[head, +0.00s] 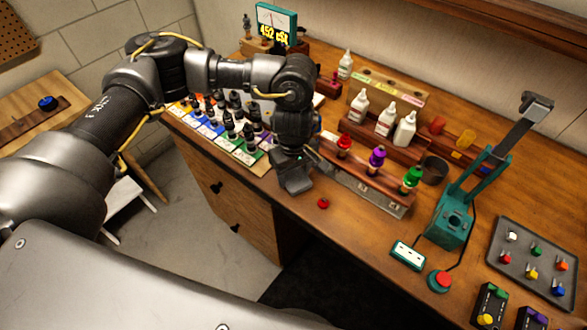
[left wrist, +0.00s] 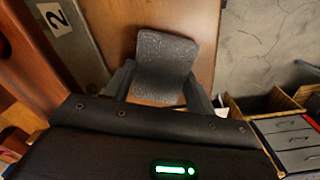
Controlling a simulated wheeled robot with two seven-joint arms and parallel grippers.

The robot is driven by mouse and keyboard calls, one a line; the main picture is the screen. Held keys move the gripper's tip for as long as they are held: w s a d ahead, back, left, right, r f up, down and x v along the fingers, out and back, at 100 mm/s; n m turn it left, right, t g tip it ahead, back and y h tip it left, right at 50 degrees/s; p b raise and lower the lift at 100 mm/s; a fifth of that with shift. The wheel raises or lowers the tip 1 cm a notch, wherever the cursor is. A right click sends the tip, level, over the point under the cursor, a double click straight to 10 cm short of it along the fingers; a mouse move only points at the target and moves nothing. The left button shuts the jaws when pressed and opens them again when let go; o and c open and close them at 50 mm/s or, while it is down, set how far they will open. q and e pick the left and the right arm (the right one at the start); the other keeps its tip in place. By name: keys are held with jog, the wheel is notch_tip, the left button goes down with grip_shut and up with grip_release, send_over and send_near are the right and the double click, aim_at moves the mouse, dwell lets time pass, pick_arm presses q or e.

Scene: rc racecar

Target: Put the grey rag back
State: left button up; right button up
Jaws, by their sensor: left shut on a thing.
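The grey rag (left wrist: 167,66) shows in the left wrist view as a speckled grey piece between the two fingers of my left gripper (left wrist: 158,88). The fingers are shut on it. In the head view my left gripper (head: 292,176) points down at the front edge of the wooden workbench (head: 310,222). The arm and fingers mostly hide the rag there, and I cannot tell whether it touches the bench. My right gripper does not show in either view.
A small red piece (head: 323,203) lies right of my left gripper. A rack with coloured-cap bottles (head: 376,160) stands behind it. Black-topped bottles on coloured cards (head: 229,128) stand left. A teal press (head: 455,215) and a grey tray (head: 515,288) are at right.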

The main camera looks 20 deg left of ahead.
aim_at(293, 176)
pick_arm(q)
jog(key=shift+f+b, duration=0.3)
jog(key=shift+b, duration=0.1)
jog(key=o, duration=1)
jog(key=shift+r, duration=0.1)
jog(key=shift+c, duration=0.2)
jog(key=shift+r, duration=0.35)
notch_tip(293, 176, up, 12)
jog(key=b, duration=0.2)
jog(key=shift+f, duration=0.15)
jog(key=shift+f, duration=0.1)
